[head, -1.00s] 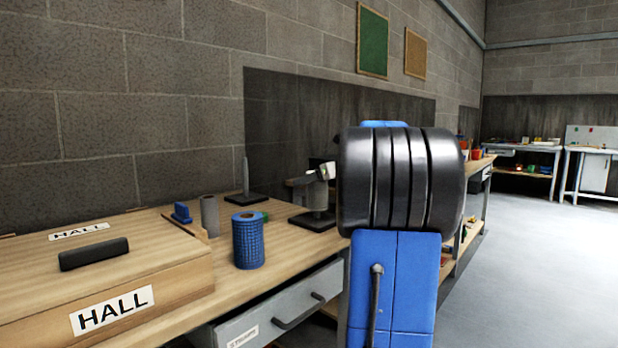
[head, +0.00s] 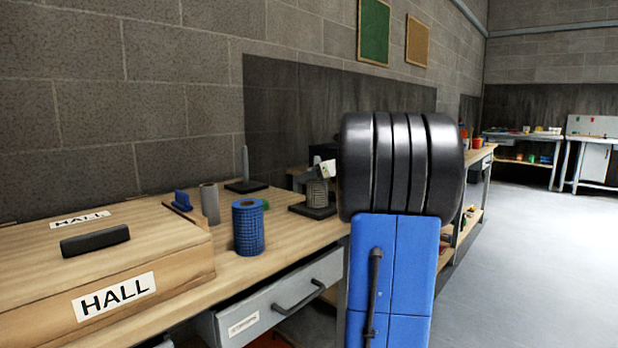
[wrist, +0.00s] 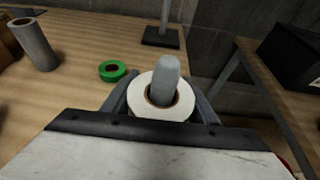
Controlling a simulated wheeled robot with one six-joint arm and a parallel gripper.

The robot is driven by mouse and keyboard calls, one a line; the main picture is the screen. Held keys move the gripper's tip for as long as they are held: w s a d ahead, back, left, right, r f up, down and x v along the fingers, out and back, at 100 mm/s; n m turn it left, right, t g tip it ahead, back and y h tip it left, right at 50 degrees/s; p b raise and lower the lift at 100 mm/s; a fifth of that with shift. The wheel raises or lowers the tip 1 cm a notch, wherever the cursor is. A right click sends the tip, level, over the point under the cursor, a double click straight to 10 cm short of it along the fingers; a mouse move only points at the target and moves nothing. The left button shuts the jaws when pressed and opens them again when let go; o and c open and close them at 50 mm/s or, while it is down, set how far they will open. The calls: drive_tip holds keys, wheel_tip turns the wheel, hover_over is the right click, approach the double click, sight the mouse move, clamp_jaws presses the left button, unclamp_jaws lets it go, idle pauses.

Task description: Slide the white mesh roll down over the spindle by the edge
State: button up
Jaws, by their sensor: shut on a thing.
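The white mesh roll (wrist: 147,108) is between my gripper's fingers (wrist: 160,98), which are shut on its sides. The grey rounded tip of the spindle by the edge (wrist: 166,72) pokes up through the roll's brown core, so the roll is around it. In the head view the roll (head: 317,193) looks upright and low over the spindle's black base (head: 308,210). I cannot tell whether it touches the base. My black and blue arm hides the area to the right.
A second, bare spindle (head: 245,165) stands behind on its own base. A blue mesh roll (head: 248,230), a grey roll (head: 209,204) and a green tape roll (wrist: 113,71) stand nearby. A wooden HALL box (head: 130,245) fills the bench's left. A dark box (wrist: 293,55) is to the right.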

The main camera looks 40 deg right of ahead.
drive_tip(key=o, duration=1.4)
drive_tip(key=shift+c, duration=0.2)
drive_tip(key=v, duration=1.7)
drive_tip(key=shift+s, duration=0.2)
